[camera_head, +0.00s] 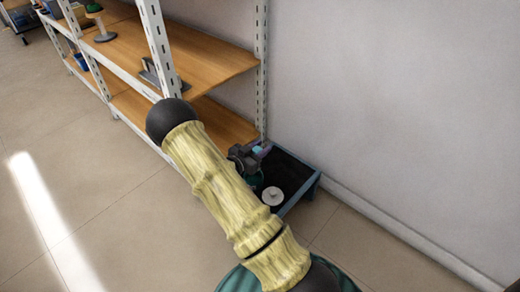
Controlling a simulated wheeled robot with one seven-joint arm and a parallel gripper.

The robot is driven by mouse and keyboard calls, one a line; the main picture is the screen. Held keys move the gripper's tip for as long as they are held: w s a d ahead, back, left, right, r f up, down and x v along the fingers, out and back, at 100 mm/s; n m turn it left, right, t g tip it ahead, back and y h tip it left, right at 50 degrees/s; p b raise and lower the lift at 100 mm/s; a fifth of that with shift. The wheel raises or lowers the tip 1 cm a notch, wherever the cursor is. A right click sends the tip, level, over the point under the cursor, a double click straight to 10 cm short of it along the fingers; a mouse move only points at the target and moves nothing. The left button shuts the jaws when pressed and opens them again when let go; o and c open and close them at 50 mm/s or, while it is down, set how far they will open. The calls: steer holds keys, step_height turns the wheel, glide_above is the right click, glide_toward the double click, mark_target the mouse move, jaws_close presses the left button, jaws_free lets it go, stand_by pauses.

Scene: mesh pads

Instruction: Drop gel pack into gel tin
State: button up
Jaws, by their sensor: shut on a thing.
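My gripper (246,157) is dark grey and small in view, above a low blue-rimmed stand beside the shelf. It is shut on a small light blue thing (257,149), which looks like the gel pack. A dark green round thing (258,183) shows just below the gripper, partly hidden by my arm. It may be the gel tin, but I cannot tell for sure. The held thing appears above it and apart from it.
The stand has a dark top and a blue rim (305,192). A white round lidded thing (272,195) stands on it. A metal shelf with wooden boards (215,60) is behind left. A grey wall is at the right. Tiled floor at left is clear.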

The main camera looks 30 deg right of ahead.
steer(key=shift+f+b, duration=2.55)
steer(key=shift+f, duration=0.45)
steer(key=o, duration=1.1)
steer(key=shift+c, duration=0.2)
steer(key=shift+a, duration=0.1)
steer(key=p+v, duration=0.8)
steer(key=v, duration=0.9)
steer(key=shift+a, duration=0.15)
